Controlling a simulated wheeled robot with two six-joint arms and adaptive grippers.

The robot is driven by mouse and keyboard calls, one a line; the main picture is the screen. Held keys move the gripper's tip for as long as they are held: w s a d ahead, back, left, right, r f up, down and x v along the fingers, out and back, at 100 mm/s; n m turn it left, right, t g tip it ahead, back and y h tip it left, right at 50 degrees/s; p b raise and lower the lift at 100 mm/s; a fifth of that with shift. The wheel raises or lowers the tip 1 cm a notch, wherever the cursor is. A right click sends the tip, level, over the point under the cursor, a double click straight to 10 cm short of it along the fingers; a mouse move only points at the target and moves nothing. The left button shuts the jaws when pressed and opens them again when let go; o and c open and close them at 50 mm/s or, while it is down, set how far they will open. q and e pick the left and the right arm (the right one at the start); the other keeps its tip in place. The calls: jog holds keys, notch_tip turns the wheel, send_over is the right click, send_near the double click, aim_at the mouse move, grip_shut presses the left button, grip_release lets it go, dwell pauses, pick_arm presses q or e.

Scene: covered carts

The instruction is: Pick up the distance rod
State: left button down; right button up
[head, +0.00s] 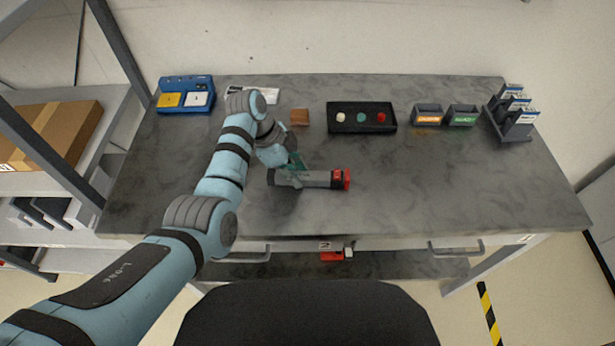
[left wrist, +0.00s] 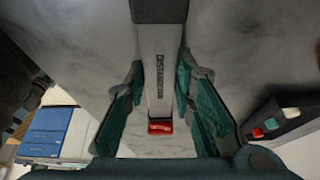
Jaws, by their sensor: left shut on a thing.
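The distance rod (head: 318,178) is a grey bar with a red end, lying crosswise near the front middle of the grey table in the head view. In the left wrist view the rod (left wrist: 158,60) runs up the middle, with dark lettering on its side, a dark band and a red tip. My left gripper (head: 294,168) has come down on the grey part of the rod. Its teal fingers (left wrist: 161,76) are shut on the rod from both sides. Any gap between rod and table is too small to tell. My right gripper is out of view.
Behind the rod are a brown block (head: 299,117) and a black tray (head: 361,130) with white, green and red round pieces. A blue device (head: 186,82) stands back left, two labelled bins (head: 428,119) and a grey rack (head: 512,120) back right. The table's right front is clear.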

pick_arm(q)
jog(key=shift+r, duration=0.1)
jog(key=shift+r, duration=0.3)
notch_tip(320, 180, up, 19)
jog(key=p, duration=0.8)
jog(key=shift+p, duration=0.3)
jog(key=shift+w, duration=0.1)
